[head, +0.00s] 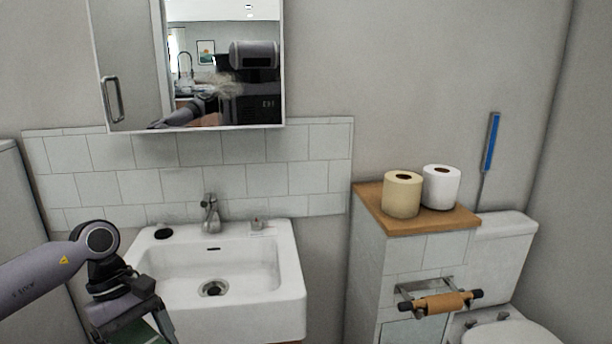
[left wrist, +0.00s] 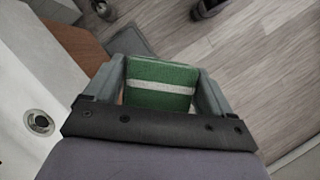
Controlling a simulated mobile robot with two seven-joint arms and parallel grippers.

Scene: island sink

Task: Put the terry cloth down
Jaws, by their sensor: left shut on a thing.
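The terry cloth (left wrist: 160,84) is green with a white stripe. It sits between the two fingers of my left gripper (left wrist: 160,90) in the left wrist view, and the gripper is shut on it. In the head view my left gripper (head: 135,325) is at the lower left, in front of the left edge of the sink, and only a small green part of the cloth (head: 140,332) shows at the bottom edge. My right gripper is not in view.
A white sink (head: 285,275) with a tap (head: 210,212) is at the centre left, its basin empty. A wooden-topped ledge (head: 440,222) holds two paper rolls (head: 402,194). A toilet (head: 505,335) stands at the right. The left wrist view shows wooden floor (left wrist: 240,60) below the cloth.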

